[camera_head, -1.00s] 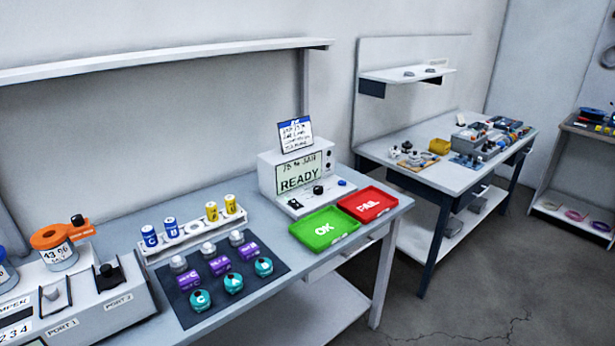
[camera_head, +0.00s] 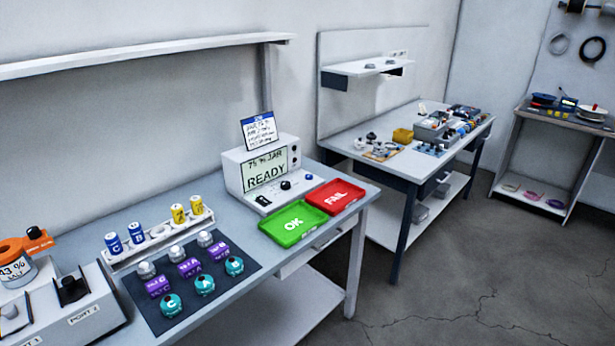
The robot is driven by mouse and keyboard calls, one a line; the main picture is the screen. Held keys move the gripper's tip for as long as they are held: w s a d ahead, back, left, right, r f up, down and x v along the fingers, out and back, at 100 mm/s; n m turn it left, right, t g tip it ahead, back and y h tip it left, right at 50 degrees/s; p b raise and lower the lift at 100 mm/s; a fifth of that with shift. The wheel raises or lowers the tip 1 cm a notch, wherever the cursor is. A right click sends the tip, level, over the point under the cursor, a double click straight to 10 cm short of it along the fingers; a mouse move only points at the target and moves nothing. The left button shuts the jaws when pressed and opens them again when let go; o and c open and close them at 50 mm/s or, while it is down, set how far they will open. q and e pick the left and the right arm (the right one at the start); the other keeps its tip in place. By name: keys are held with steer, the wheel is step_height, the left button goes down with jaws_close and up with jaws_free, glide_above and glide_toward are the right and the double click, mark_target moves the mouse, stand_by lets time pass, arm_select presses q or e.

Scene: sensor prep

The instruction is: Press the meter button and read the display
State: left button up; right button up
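The meter (camera_head: 261,172) is a white box on the workbench, in the middle of the head view. Its display (camera_head: 265,169) reads "75 % JAR" on top and "READY" below; the top line is small. On its front ledge are a small black part at the left, a black knob-like part (camera_head: 286,185) and a blue button (camera_head: 309,177) at the right. A card with a blue header (camera_head: 260,131) stands on top of the meter. Neither of my grippers is in view, and nothing touches the meter.
A green OK tray (camera_head: 294,224) and a red FAIL tray (camera_head: 335,196) lie in front of the meter. A dark mat (camera_head: 190,284) with several small sensor parts lies left of them, before a white rack (camera_head: 160,243). A port station (camera_head: 70,310) stands at lower left. Floor is clear at right.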

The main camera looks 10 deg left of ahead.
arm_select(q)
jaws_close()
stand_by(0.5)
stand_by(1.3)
